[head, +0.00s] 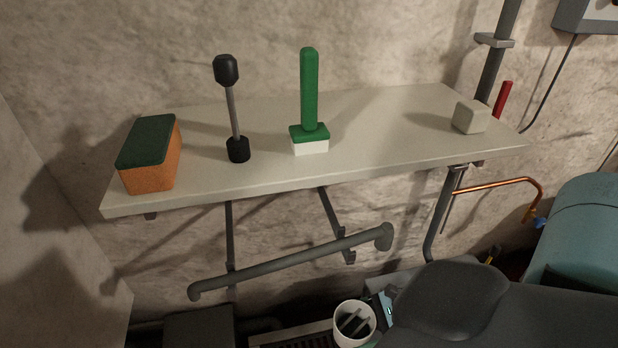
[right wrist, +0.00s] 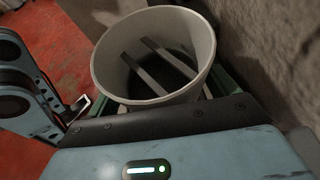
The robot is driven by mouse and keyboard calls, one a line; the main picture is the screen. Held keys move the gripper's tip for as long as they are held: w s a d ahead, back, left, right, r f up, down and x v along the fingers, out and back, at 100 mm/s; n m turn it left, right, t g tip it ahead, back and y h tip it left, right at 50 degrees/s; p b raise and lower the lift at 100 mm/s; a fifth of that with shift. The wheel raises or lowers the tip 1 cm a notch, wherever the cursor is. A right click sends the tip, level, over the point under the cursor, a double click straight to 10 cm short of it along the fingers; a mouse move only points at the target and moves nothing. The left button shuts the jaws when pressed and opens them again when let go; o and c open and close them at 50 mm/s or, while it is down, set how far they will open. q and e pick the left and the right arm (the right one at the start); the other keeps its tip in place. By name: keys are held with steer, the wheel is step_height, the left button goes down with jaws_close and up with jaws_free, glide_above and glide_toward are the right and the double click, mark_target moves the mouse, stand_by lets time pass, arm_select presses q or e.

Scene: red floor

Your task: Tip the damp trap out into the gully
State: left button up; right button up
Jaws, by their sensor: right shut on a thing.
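The damp trap looks like a white round tub (head: 354,318) with grey bars across its dark inside. It is at the bottom of the head view and fills the upper middle of the right wrist view (right wrist: 150,98). My right gripper (head: 378,312) is shut on it; its fingertips are mostly hidden. The tub's mouth faces mostly up; I cannot tell its exact tilt or what lies under the bars. The gully appears as a pale-edged grating with dark reddish slots (head: 290,338) at the bottom edge, just left of the tub and partly cut off. My left gripper is not in view.
A pale shelf (head: 390,115) holds an orange-green sponge (head: 150,155), a black-ended rod (head: 233,108), a green-handled brush (head: 309,100) and a pale block (head: 471,117). A grey rail (head: 290,263) runs below it. A dark box (head: 198,328) and teal tank (head: 580,235) flank the area.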

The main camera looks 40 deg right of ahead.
mark_target(346, 347)
steer(key=shift+a+f+h+p, duration=0.3)
steer(key=shift+a+h+p, duration=0.25)
steer(key=shift+p, duration=0.55)
steer(key=shift+w+a+f+n+h+p, duration=0.1)
steer(key=shift+a+f+n+h+p, duration=0.25)
steer(key=shift+p, duration=0.55)
steer(key=shift+a+f+n+g+h+p, duration=0.25)
steer(key=shift+f+h+p, duration=0.2)
steer(key=shift+f+p, duration=0.15)
steer(key=shift+a+f+n+g+h+p, duration=0.15)
steer(key=shift+a+f+h+p, duration=0.1)
steer(key=shift+f+h+p, duration=0.3)
steer(key=f, duration=0.1)
steer(key=a+f+h, duration=0.1)
steer(key=f, duration=0.1)
steer(key=shift+f, duration=0.1)
steer(key=shift+a+f+n+h+b, duration=0.15)
steer(key=shift+a+f+h, duration=0.15)
steer(key=shift+f, duration=0.5)
steer(key=shift+a+f+n+h+b, duration=0.15)
steer(key=shift+a+f+h, duration=0.15)
steer(key=shift+f, duration=0.55)
steer(key=shift+a+f+n+h+b, duration=0.15)
steer(key=shift+f+h, duration=0.25)
steer(key=shift+f, duration=0.4)
